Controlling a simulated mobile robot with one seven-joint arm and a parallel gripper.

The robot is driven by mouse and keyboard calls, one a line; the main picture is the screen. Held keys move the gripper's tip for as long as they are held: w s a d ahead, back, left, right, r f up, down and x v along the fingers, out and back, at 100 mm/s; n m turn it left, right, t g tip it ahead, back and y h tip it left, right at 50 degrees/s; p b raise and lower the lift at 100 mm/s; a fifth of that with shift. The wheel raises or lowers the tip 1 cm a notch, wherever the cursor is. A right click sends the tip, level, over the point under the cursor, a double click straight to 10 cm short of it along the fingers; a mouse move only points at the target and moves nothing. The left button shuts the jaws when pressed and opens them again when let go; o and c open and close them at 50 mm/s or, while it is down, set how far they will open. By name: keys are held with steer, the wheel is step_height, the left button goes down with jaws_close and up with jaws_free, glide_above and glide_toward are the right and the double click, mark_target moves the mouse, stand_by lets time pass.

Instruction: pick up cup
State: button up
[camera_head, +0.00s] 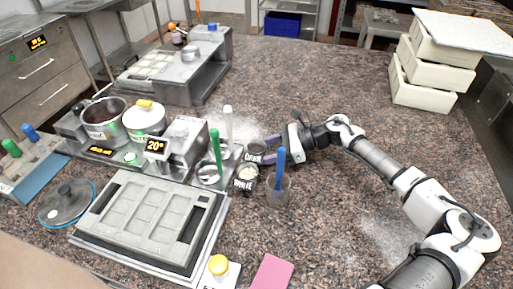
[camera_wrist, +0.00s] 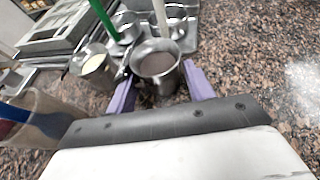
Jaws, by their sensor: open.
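A metal cup with a dark label (camera_head: 256,158) stands on the counter. In the wrist view the same cup (camera_wrist: 158,88) is upright, with brown contents. My gripper (camera_head: 268,149) is open, coming in from the right; in the wrist view its purple fingers (camera_wrist: 158,80) are on either side of the cup. I cannot tell whether they touch it. A second metal cup, labelled WHITE (camera_head: 246,185), stands just in front of it, with pale contents in the wrist view (camera_wrist: 92,66).
A clear beaker with a blue spatula (camera_head: 278,194) stands close to the cups, near my gripper. A metal stand with green and white spatulas (camera_head: 208,172) is at the left. A mould tray (camera_head: 150,215) lies front left.

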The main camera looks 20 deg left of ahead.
steer(key=shift+s+a+f, duration=0.1)
steer(key=shift+a+f, duration=0.15)
steer(key=shift+a, duration=0.15)
steer(key=c, duration=0.7)
steer(key=shift+c, duration=0.2)
step_height(320, 180, up, 15)
steer(key=b, duration=0.3)
